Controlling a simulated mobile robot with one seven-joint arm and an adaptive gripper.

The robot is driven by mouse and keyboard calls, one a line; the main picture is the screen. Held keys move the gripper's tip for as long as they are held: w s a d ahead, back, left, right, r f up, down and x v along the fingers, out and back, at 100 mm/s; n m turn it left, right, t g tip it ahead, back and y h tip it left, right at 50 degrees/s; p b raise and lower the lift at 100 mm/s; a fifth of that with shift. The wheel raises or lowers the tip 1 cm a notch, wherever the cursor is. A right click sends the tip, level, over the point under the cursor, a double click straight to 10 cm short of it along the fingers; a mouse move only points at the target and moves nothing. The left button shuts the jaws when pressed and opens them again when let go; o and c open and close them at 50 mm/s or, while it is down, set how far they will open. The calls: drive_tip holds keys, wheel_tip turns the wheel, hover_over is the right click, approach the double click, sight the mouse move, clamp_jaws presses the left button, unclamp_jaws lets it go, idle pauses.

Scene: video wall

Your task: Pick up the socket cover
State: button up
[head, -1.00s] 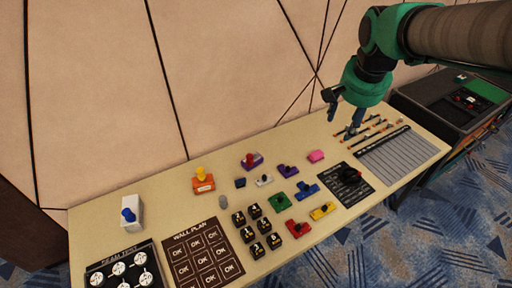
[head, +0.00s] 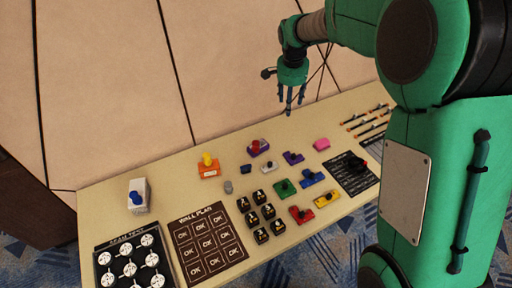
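I cannot tell for sure which piece is the socket cover. Several small coloured pieces lie on the table, among them a grey cylinder (head: 228,187), a small dark blue block (head: 246,169), a whitish piece (head: 268,167), a purple piece (head: 293,158), a pink block (head: 321,144), a green piece (head: 284,188) and a blue piece (head: 312,178). My gripper (head: 290,106) hangs above the table's back edge, fingers down, apart and empty. It is above and behind the pieces and touches none of them.
The pale table (head: 180,192) also holds a wall plan board (head: 208,241), a beam test board (head: 131,264), numbered black blocks (head: 262,236), red and yellow pieces, and knobbed blocks in white, orange and purple. Rods lie at the back right. The wall stands close behind.

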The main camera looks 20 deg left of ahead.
drive_tip(key=w+a+f+m, duration=0.1)
drive_tip(key=w+a+f, duration=0.2)
drive_tip(key=a+f, duration=0.75)
hover_over(256, 142)
drive_tip(key=s+a, duration=0.1)
drive_tip(key=s, duration=0.1)
wheel_tip(256, 142, down, 10)
drive_tip(key=shift+w+a+r+m+g+h, duration=0.2)
drive_tip(key=shift+m+g+h, duration=0.1)
drive_tip(key=shift+m+g, duration=0.1)
drive_tip(key=f, duration=0.8)
drive_tip(key=shift+w+d+f, duration=0.25)
drive_tip(key=shift+w+d, duration=0.05)
drive_tip(key=shift+w, duration=0.1)
drive_tip(key=shift+f+b, duration=0.15)
drive_tip(key=shift+b, duration=0.15)
drive_tip(key=shift+w+d+f+b, duration=0.15)
drive_tip(key=shift+d+f+b, duration=0.05)
drive_tip(key=shift+f, duration=1.05)
drive_tip(key=shift+w+d+f+b, duration=0.1)
drive_tip(key=shift+d+f+b, duration=0.1)
drive_tip(key=shift+f, duration=1)
